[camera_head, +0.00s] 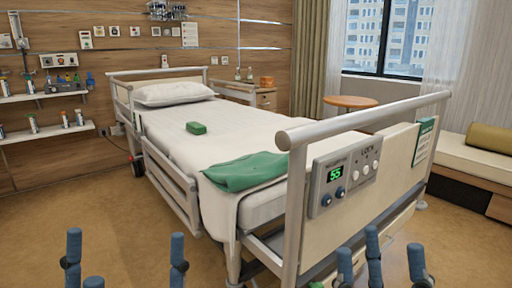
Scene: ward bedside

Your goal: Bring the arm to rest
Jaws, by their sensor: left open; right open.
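My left gripper (124,262) is at the bottom left, its blue-grey fingers spread apart with nothing between them. My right gripper (393,262) is at the bottom right, in front of the bed's foot end, also spread and empty. Only the fingers of both grippers show; the arms behind them are out of view. The hospital bed (262,207) stands ahead, with a footboard panel (345,178) showing a green "55" display. The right gripper's fingertips overlap the lower footboard in the picture; I cannot tell how far apart they are.
A green box (196,128) and a green blanket (246,172) lie on the bed. Wall shelves (45,133) with bottles are at left. A bedside cabinet (266,99), round table (350,102) and bench (465,160) stand farther back. The floor (110,215) at left is clear.

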